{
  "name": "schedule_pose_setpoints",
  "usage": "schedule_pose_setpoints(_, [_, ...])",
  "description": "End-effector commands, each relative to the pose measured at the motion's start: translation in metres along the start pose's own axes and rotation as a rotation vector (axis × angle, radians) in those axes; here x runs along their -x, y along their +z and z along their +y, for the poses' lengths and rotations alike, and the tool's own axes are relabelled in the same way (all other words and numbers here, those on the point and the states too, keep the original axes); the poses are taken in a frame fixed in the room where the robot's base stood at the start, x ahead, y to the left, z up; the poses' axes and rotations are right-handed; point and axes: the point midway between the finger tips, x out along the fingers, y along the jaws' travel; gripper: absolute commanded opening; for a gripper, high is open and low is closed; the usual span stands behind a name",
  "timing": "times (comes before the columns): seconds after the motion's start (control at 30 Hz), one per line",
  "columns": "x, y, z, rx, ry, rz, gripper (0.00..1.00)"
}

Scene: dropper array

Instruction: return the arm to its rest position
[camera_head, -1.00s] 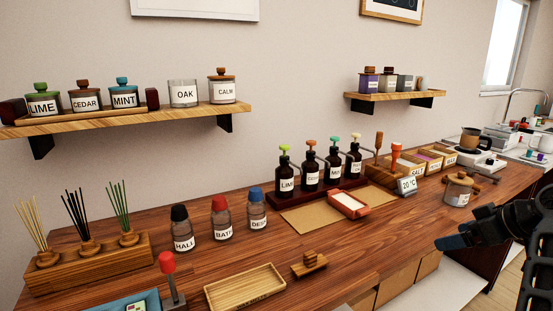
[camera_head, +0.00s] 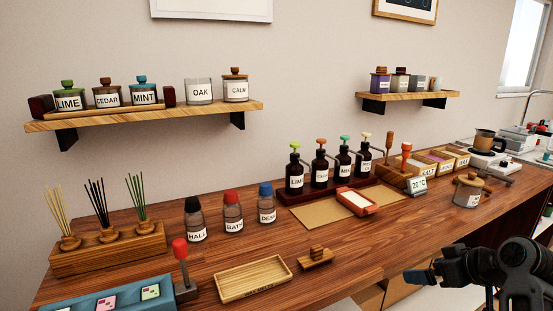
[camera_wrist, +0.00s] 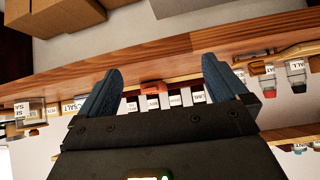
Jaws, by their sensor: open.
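My gripper (camera_head: 421,277) is at the lower right in the head view, in front of the counter's front edge and lower than the things on the counter. In the wrist view its two blue fingers (camera_wrist: 160,88) stand wide apart with nothing between them. The wrist view looks across the counter edge, with the bottles and the orange-red tray beyond the fingers. My gripper touches no object that I can see. The arm behind it is partly cut off by the frame's right edge.
The wooden counter (camera_head: 350,245) carries a row of dark pump bottles (camera_head: 319,170), a wooden tray (camera_head: 253,280), a reed holder (camera_head: 108,252) and a glass jar (camera_head: 467,195). Two wall shelves (camera_head: 140,115) hold jars. Cardboard-brown boxes (camera_wrist: 60,15) show in the wrist view.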

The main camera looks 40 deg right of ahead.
Motion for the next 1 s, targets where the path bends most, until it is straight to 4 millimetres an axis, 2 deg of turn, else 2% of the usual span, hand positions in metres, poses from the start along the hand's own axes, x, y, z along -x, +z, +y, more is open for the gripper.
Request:
schedule_pose_setpoints(0.03, [-0.009, 0.009, -0.019, -0.005, -0.004, -0.002, 1.0])
schedule_pose_setpoints(0.1, [-0.018, 0.021, -0.043, -0.011, 0.003, 0.003, 1.0])
schedule_pose_setpoints(0.23, [-0.029, 0.048, -0.092, -0.017, 0.022, 0.023, 1.0])
schedule_pose_setpoints(0.37, [-0.027, 0.075, -0.138, -0.008, 0.034, 0.051, 1.0])
schedule_pose_setpoints(0.47, [-0.018, 0.095, -0.169, 0.006, 0.036, 0.081, 1.0])
schedule_pose_setpoints(0.6, [0.006, 0.12, -0.208, 0.037, 0.026, 0.132, 1.0])
schedule_pose_setpoints(0.77, [0.044, 0.143, -0.243, 0.08, -0.009, 0.203, 1.0])
schedule_pose_setpoints(1.0, [0.121, 0.164, -0.281, 0.151, -0.121, 0.326, 1.0])
